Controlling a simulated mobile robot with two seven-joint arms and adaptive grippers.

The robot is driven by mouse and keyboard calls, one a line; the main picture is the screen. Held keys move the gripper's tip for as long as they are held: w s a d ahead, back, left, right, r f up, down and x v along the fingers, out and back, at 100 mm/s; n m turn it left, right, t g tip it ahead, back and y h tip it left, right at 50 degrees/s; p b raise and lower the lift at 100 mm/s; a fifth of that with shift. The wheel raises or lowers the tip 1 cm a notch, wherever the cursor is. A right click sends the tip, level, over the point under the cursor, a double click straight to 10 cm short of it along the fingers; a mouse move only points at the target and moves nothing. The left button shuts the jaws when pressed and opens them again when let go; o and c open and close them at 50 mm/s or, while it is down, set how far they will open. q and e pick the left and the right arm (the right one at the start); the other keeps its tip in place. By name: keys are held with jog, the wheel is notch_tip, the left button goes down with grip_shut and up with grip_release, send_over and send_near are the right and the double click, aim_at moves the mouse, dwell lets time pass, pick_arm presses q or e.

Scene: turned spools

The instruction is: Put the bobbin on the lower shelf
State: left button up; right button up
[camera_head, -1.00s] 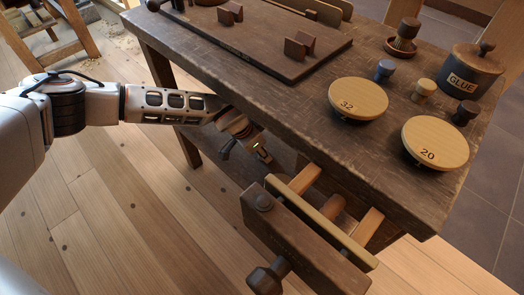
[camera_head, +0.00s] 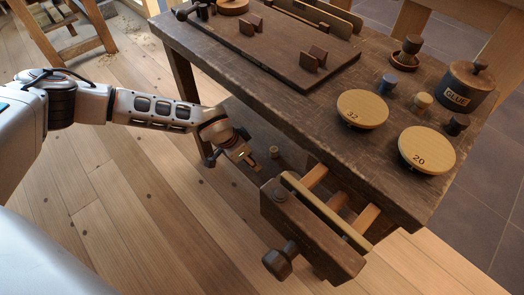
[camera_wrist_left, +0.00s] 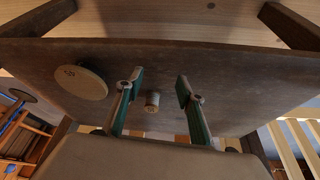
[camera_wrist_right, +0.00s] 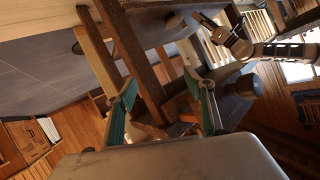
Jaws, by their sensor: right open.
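A small bobbin (camera_head: 274,152) stands upright on the dark lower shelf (camera_head: 258,127) under the workbench. It also shows in the left wrist view (camera_wrist_left: 152,102), beyond the fingertips and between them, not gripped. My left gripper (camera_head: 243,157) is at the shelf's open side, just left of the bobbin in the head view. Its fingers (camera_wrist_left: 160,88) are spread apart and empty. My right gripper (camera_wrist_right: 166,92) is open and empty in its wrist view, outside the head view. The bench edge and vise appear beyond its fingers.
The bench top (camera_head: 300,120) hangs over the shelf. A vise (camera_head: 312,230) juts from its near side. A round wooden disc (camera_wrist_left: 82,83) shows left of the bobbin. On top are discs marked 32 (camera_head: 362,108) and 20 (camera_head: 427,149), a glue pot (camera_head: 467,87) and small spools.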

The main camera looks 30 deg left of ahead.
pick_arm(q)
jog(key=shift+s+a+r+p, duration=0.1)
jog(key=shift+s+a+p, duration=0.05)
jog(key=shift+s+a, duration=0.3)
jog(key=shift+s+a+r+p, duration=0.15)
jog(key=shift+s+a, duration=0.1)
jog(key=shift+s, duration=0.3)
jog(key=shift+s+a+f, duration=0.2)
jog(key=shift+s+f, duration=0.2)
jog(key=shift+s, duration=0.1)
pick_arm(e)
jog(key=shift+w+d+r+n, duration=0.2)
jog(key=shift+d+n, duration=0.1)
jog(key=shift+d, duration=0.1)
jog(key=shift+w+d+r+n, duration=0.1)
jog(key=shift+w+d+n, duration=0.05)
jog(key=shift+d+n, duration=0.2)
